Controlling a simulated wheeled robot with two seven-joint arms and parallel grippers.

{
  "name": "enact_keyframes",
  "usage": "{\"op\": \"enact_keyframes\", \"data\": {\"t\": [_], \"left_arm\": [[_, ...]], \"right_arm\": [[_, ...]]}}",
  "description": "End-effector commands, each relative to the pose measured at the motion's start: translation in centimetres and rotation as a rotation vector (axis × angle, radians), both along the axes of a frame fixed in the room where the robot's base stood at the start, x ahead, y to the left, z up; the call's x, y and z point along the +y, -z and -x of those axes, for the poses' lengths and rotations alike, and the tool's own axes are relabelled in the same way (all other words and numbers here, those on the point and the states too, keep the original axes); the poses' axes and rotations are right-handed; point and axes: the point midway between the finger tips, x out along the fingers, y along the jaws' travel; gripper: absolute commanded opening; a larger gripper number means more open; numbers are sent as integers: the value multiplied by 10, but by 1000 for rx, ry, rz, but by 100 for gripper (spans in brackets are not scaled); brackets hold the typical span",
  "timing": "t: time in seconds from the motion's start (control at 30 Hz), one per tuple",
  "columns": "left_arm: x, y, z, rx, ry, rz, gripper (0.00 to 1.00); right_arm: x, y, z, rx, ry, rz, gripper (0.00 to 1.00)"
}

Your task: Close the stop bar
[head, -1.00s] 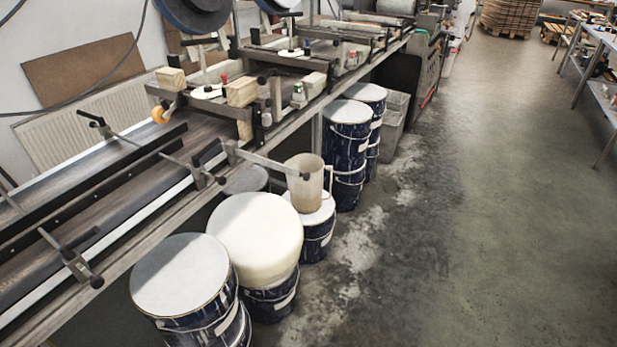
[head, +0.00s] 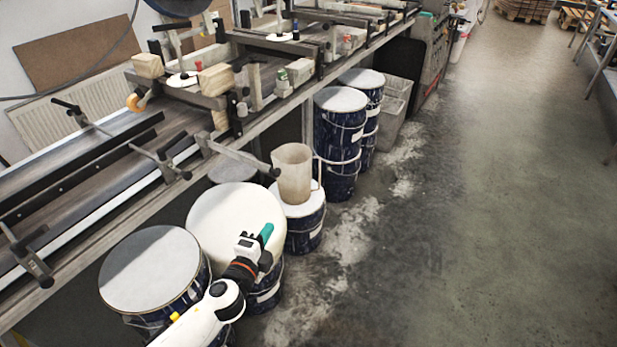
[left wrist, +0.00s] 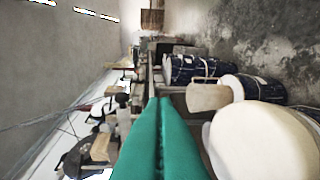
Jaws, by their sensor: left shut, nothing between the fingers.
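The stop bar (head: 240,156) is a grey metal bar with a dark knob at its end. In the head view it sticks out from the conveyor's front rail, past the edge, toward the beige jug. The conveyor (head: 100,195) runs along the left. My left gripper (head: 266,234) has teal fingers and is in front of the bar and lower in the picture, over the white-topped drum, apart from the bar. Its fingers are shut and empty. They also show in the left wrist view (left wrist: 159,104), where I cannot make out the bar clearly. My right gripper is not in view.
A beige jug (head: 293,174) stands on a drum beside the bar's knob. Several blue drums (head: 340,135) line the conveyor's front, one with a thick white top (head: 225,212). Wooden blocks (head: 216,79) sit on the machine. The concrete floor (head: 480,200) at right is clear.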

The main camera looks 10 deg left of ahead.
Motion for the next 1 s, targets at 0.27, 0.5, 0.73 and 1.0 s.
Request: {"op": "enact_keyframes", "data": {"t": [0.27,0.5,0.73,1.0], "left_arm": [[-14,-51,-9,-123,38,-74,0],[-21,-53,-53,-121,36,-70,0],[-28,-51,-101,-120,37,-70,0],[4,-51,-113,-118,36,-69,0]], "right_arm": [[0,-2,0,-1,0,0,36],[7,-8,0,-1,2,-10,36],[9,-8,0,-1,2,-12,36],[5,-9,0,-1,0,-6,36]]}}
